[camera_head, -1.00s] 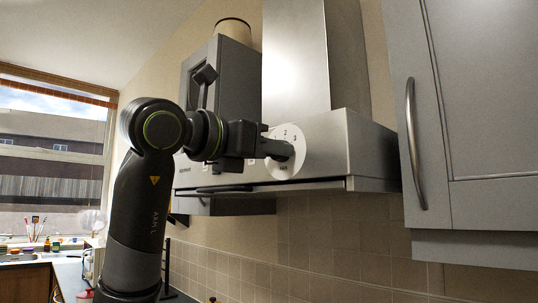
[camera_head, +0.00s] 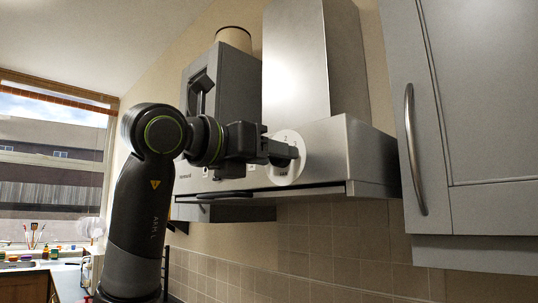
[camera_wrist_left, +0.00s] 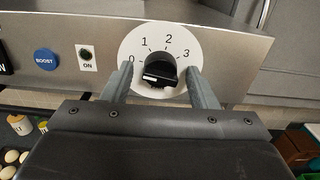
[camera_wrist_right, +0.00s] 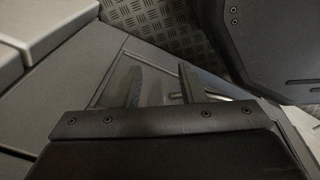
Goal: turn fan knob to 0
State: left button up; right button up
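The fan knob (camera_wrist_left: 160,70) is black with a pale bar on its lower left part. It sits on a round white dial (camera_wrist_left: 160,40) marked 0, 1, 2 and 3, which also shows on the hood front in the head view (camera_head: 288,179). My left gripper (camera_wrist_left: 160,88) is open, with one finger on each side of the knob. A gap shows on both sides, so neither finger clearly touches it. In the head view my left gripper (camera_head: 284,152) covers the knob and part of the dial. My right gripper (camera_wrist_right: 162,85) is open and empty.
The steel hood (camera_head: 350,165) carries a blue BOOST button (camera_wrist_left: 45,61) and an ON switch (camera_wrist_left: 87,57) left of the dial. A grey cupboard (camera_head: 480,130) stands at the right, another (camera_head: 235,90) at the left. Patterned metal (camera_wrist_right: 155,25) shows near my right gripper.

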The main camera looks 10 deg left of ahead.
dwell(0.4)
pick_arm(q)
jog(key=b+v, duration=0.4)
jog(key=v, duration=1.3)
jog(key=shift+s, duration=0.2)
jog(key=shift+a, duration=0.1)
